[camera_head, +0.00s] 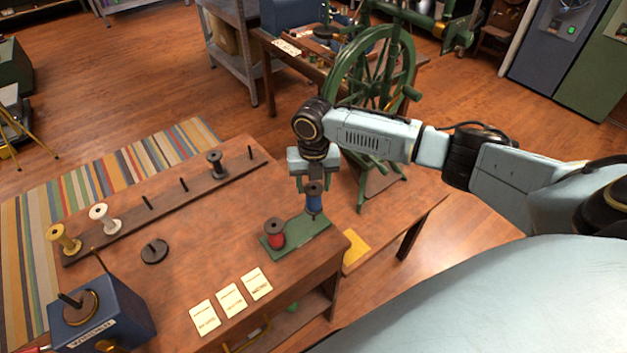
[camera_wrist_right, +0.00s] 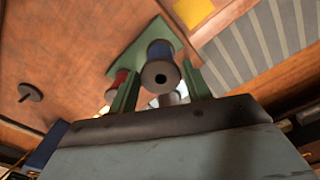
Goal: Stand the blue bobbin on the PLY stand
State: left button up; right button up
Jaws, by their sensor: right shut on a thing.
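The blue bobbin (camera_head: 315,203) has dark ends and is upright between the fingers of my right gripper (camera_head: 313,188). The gripper is shut on it, above the right end of a green stand (camera_head: 283,246), which I take as the PLY stand. I cannot tell whether the bobbin's bottom touches the stand. A red bobbin (camera_head: 274,234) stands on the left end of it. The right wrist view shows the blue bobbin (camera_wrist_right: 160,50) end-on between the green fingers, with the green stand (camera_wrist_right: 128,60) behind. My left gripper is not in view.
A dark peg rail (camera_head: 165,205) holds yellow, white and dark bobbins, with some bare pegs. Three cards (camera_head: 231,300) lie at the table's front. A blue box (camera_head: 120,310) stands front left. A green spinning wheel (camera_head: 375,75) stands behind my right arm.

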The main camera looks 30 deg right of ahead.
jog(key=shift+f+b, duration=1.4)
jog(key=shift+f, duration=1.1)
jog(key=o, duration=0.8)
jog(key=shift+r, duration=0.1)
notch_tip(320, 180, up, 13)
jog(key=shift+r, duration=0.1)
